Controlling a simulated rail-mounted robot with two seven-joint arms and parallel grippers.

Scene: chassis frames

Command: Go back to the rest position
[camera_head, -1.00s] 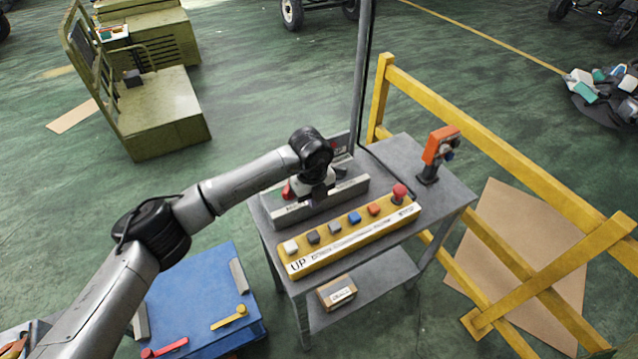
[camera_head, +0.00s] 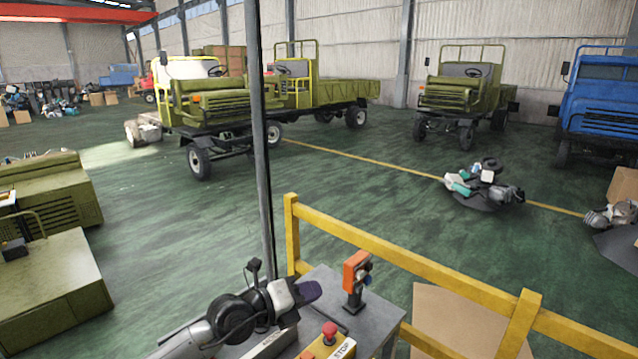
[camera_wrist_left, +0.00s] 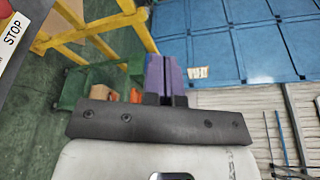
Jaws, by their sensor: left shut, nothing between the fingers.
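My left gripper (camera_head: 310,291) is at the bottom middle of the head view, above the grey control table (camera_head: 376,324), with its purple fingers pointing right. In the left wrist view the purple fingers (camera_wrist_left: 164,75) lie together, shut with nothing between them. My right gripper is in neither view. The yellow button box (camera_head: 343,350) with a red stop button (camera_head: 329,328) shows only in part below the gripper. An orange switch box (camera_head: 355,272) stands on the table to the right of the gripper, apart from it.
A grey post (camera_head: 263,150) rises behind the table. A yellow barrier (camera_head: 400,265) runs behind it and to the right. Green machine parts (camera_head: 50,285) stand at the left. A blue surface (camera_wrist_left: 255,45) shows in the left wrist view.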

